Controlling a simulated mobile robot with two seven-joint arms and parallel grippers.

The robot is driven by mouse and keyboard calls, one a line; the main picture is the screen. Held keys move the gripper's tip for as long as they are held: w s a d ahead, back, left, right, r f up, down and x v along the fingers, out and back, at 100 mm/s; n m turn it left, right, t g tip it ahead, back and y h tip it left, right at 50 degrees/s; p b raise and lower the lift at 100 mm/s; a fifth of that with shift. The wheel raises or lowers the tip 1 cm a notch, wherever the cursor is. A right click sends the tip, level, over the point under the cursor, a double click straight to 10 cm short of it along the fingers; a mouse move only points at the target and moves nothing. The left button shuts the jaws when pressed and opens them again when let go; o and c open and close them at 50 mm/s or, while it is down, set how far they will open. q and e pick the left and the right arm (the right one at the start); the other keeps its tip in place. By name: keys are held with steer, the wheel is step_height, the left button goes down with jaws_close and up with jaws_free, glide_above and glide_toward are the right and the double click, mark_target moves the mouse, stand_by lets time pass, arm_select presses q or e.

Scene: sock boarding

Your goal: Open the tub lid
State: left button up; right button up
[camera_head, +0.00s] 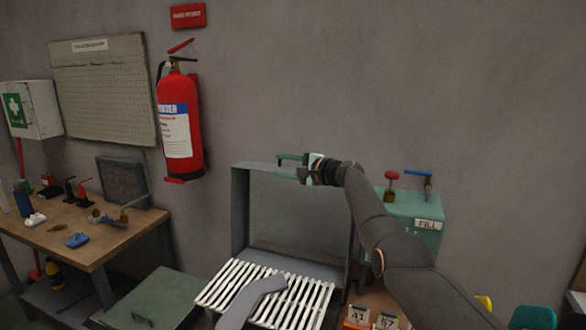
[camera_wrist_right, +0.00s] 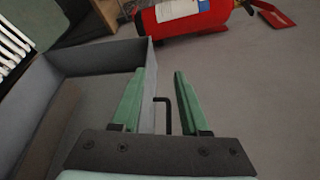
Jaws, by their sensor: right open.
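A green flat-topped bin that looks like the tub, its lid (camera_head: 152,298) lying flat and closed, stands at the lower left of the head view. A small dark handle shows near its front edge. My right gripper (camera_head: 283,167) is far from it, up at the top edge of a grey open-fronted box (camera_head: 240,215). In the right wrist view my right gripper (camera_wrist_right: 160,75) is open, with its green fingers apart. A black bent handle (camera_wrist_right: 164,112) shows between the fingers beside the box wall; I cannot tell if they touch it. My left gripper is not in view.
A wooden bench (camera_head: 105,240) with tools stands left. A fire extinguisher (camera_head: 178,125) hangs on the wall. A green FILL unit (camera_head: 425,208) stands right, behind my arm.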

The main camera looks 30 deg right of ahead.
steer(key=shift+s+d, duration=0.1)
steer(key=shift+s, duration=0.05)
steer(key=b+v, duration=0.1)
steer(key=v, duration=1.1)
steer(key=shift+b, duration=0.3)
steer(key=shift+s, duration=0.1)
